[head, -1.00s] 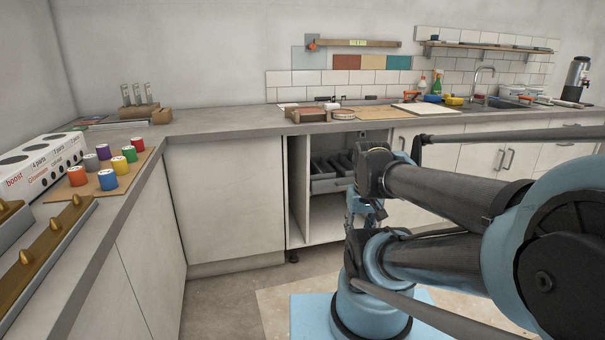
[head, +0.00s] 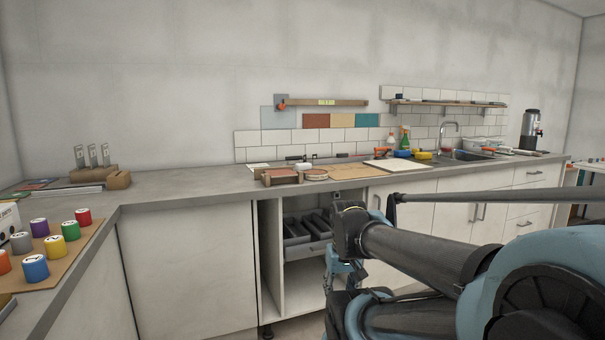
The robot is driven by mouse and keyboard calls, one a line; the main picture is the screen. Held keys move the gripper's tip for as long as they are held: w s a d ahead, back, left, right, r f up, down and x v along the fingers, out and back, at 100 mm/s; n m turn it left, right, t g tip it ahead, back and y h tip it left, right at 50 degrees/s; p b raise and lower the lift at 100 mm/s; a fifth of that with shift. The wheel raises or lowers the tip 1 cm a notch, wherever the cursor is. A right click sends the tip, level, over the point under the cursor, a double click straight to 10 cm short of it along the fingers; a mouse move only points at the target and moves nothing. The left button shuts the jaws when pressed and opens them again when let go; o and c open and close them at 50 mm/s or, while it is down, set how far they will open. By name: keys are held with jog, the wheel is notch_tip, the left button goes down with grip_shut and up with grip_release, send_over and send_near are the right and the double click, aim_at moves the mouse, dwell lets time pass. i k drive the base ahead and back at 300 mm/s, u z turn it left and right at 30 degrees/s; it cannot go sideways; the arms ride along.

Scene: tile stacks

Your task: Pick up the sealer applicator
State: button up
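I cannot single out the sealer applicator with certainty. Several small dark and red-tipped items (head: 301,160) lie at the back of the counter, too small to identify. My gripper (head: 342,284) hangs below the dark wrist of my arm, in front of the open cabinet and below the counter top. Its fingers are small, dark and partly hidden by my arm, so I cannot tell whether they are open. I see nothing clearly held in it.
The long grey counter (head: 190,183) carries a wooden tray (head: 280,178), a white board (head: 398,165) and a wooden block holder (head: 93,174). Numbered coloured pots (head: 70,230) stand at left. Below, the open cabinet (head: 270,265) shows a grey drawer (head: 305,248). The counter's left-middle stretch is clear.

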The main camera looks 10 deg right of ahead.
aim_at(301, 166)
jog(key=u, duration=0.25)
jog(key=i, duration=1.25)
jog(key=z, duration=0.35)
